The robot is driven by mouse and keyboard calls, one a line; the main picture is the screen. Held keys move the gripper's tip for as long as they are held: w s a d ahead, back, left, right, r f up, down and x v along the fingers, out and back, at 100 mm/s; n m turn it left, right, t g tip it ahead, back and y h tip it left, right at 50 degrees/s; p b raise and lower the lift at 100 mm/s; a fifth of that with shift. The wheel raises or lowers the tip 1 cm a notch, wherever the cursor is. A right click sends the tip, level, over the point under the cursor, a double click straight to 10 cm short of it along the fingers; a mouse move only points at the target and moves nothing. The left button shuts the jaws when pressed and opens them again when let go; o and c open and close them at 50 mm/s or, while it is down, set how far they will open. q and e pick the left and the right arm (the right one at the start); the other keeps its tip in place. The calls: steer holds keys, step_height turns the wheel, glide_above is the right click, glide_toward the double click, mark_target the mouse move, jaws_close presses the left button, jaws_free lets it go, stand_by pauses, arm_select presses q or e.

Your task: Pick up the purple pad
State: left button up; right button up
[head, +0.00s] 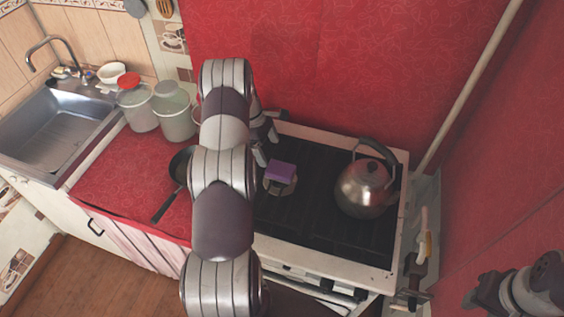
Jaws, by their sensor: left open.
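The purple pad (281,170) is a small block on the black stovetop, left of the kettle. It appears to rest on a small greyish object whose shape I cannot make out. My left gripper (267,143) is open, just behind and to the left of the pad, with its fingers pointing down toward the stove. My left arm hides part of the gripper and the stove's left side. I cannot tell whether a finger touches the pad. My right arm shows at the lower right, where its gripper (484,294) is only partly visible, away from the pad.
A metal kettle (366,188) stands on the stove (330,226) to the right. A dark frying pan (180,167) lies on the red counter (120,180), partly behind my arm. Glass jars (174,117) stand at the back, beside the sink (50,130). A red wall closes the back.

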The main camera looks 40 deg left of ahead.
mark_target(280, 169)
arm_select(q)
steer(key=shift+s+d+f, duration=0.2)
steer(key=shift+d+f, duration=0.4)
steer(key=shift+d, duration=0.1)
steer(key=w+f+p, duration=0.1)
steer(key=f+p, duration=0.1)
steer(key=f, duration=0.1)
steer(key=w+d+f+p, duration=0.1)
steer(key=shift+w+f, duration=0.2)
steer(key=shift+w, duration=0.1)
steer(key=f, duration=0.1)
steer(key=f+p, duration=0.1)
steer(key=s+f, duration=0.1)
steer(key=shift+d, duration=0.5)
steer(key=shift+w, duration=0.1)
steer(key=shift+w+f, duration=0.3)
steer(key=shift+s, duration=0.25)
steer(key=shift+b, duration=0.3)
arm_select(e)
steer(key=r, duration=0.1)
steer(key=w+r, duration=0.1)
steer(key=r, duration=0.2)
steer(key=shift+w+d, duration=0.2)
steer(key=shift+d, duration=0.05)
